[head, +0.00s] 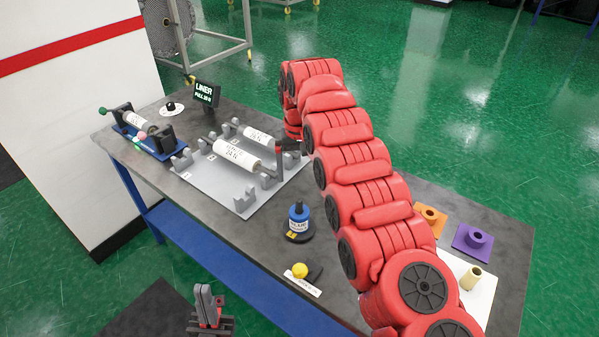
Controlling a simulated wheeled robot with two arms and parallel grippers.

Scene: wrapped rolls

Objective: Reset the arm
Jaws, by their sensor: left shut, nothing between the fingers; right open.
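My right arm, red and segmented, reaches from the lower right across the table. Its gripper (284,148) is at the right end of the grey rack (215,193), beside the end of a white wrapped roll (236,154). The gripper is open; the arm partly hides it, and I cannot tell whether it touches the roll. A second white roll (258,136) lies behind the first on the rack. My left gripper (205,303) is shut and empty, low at the bottom of the view, in front of the table's near edge.
A blue fixture (153,146) holding a roll and a small sign (205,95) stand at the table's left. A blue-capped bottle (298,216) and a yellow button (300,270) are near the front. Orange (430,220) and purple (472,239) flanged parts lie right of my arm.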

